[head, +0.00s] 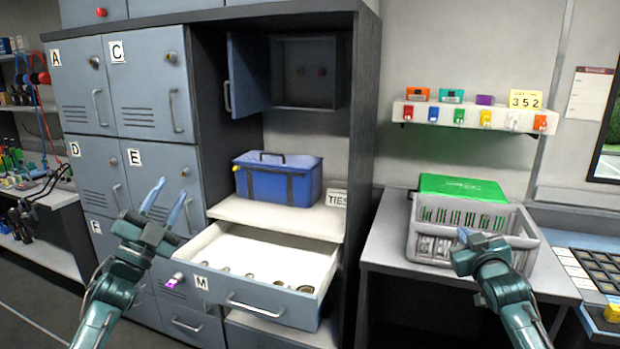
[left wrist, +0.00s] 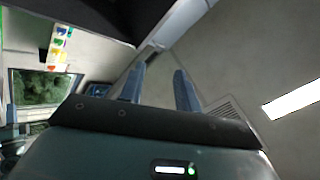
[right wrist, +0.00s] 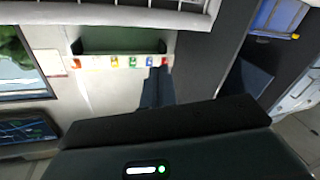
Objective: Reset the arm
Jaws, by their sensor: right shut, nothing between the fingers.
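My left gripper (head: 170,194) is raised in front of the grey lockers, left of the open drawer. Its two blue-grey fingers point up and stand apart with nothing between them. They also show apart in the left wrist view (left wrist: 159,88). My right gripper (head: 464,238) is in front of the grey crate at the right and hides part of it. In the right wrist view its fingers (right wrist: 156,88) are together and empty.
The drawer marked M (head: 262,292) is pulled out, with several round items inside. An upper cabinet door (head: 248,75) stands open above a blue bag (head: 285,182). The crate (head: 425,240) stands on a side table (head: 390,245). A small shelf (head: 420,112) hangs on the wall.

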